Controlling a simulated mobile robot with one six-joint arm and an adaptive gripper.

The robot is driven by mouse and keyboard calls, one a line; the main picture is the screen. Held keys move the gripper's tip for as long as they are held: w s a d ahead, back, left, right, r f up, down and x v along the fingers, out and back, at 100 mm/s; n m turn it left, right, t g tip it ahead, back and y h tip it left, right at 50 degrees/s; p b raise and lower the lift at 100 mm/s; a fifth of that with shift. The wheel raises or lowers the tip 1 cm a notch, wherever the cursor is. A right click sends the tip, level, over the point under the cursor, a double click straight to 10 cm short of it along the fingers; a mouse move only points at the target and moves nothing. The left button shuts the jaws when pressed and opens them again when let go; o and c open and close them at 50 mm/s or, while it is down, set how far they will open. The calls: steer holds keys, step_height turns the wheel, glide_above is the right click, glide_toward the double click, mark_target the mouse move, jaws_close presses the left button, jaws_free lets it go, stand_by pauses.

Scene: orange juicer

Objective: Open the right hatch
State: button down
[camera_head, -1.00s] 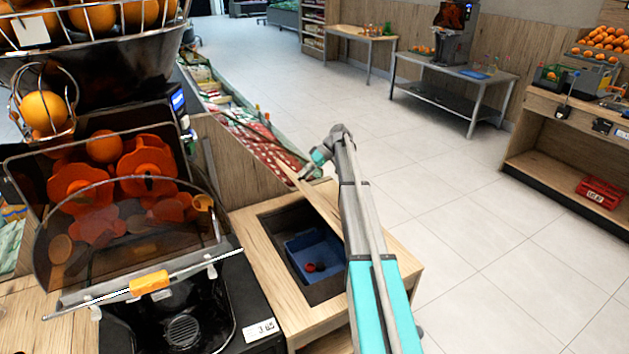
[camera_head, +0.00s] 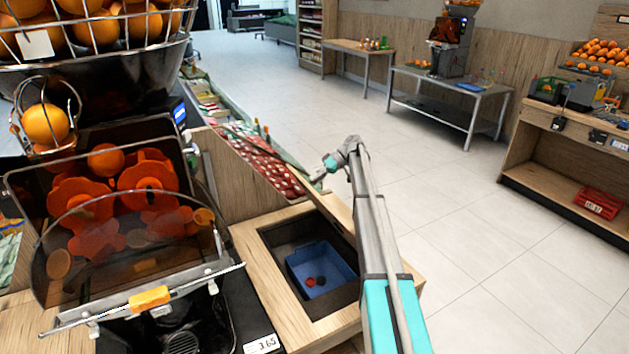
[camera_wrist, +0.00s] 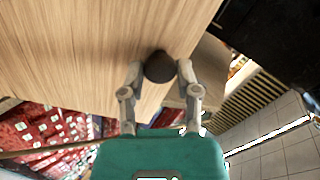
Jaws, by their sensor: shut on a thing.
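The right hatch is a wooden lid (camera_head: 332,206) on the counter to the right of the juicer. It stands raised and tilted along the right side of its dark, square opening (camera_head: 270,236), and it shows nearly edge-on. In the wrist view its wooden face (camera_wrist: 75,50) fills the upper left, with a round dark knob (camera_wrist: 159,67) on it. My gripper (camera_head: 311,179) is at the lid's upper edge; in the wrist view its fingers (camera_wrist: 159,82) are shut on the knob from both sides. The exact finger contact is partly hidden in the head view.
A blue bin (camera_head: 318,262) with small dark and red items sits inside the opening. The orange juicer (camera_head: 120,200) stands close on the left. The tiled floor to the right is clear up to the tables and shelf.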

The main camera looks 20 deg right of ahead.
steer(key=shift+c, duration=1.7)
jaws_free()
steer(key=s+a+f+m+h+p, duration=0.1)
steer(key=s+a+f+m+h, duration=0.15)
steer(key=s+a, duration=0.65)
steer(key=s+a+f+m+h+p, duration=0.15)
steer(key=s+a+h, duration=0.3)
steer(key=s, duration=0.75)
steer(key=s+a+f+m+t+h, duration=0.1)
steer(key=s+h, duration=0.1)
steer(key=s, duration=0.7)
steer(key=s+a+f+m+t+h+p, duration=0.1)
steer(key=s+h, duration=0.2)
steer(key=s, duration=0.7)
steer(key=shift+s+m, duration=0.2)
steer(key=shift+m, duration=0.1)
steer(key=shift+a, duration=0.1)
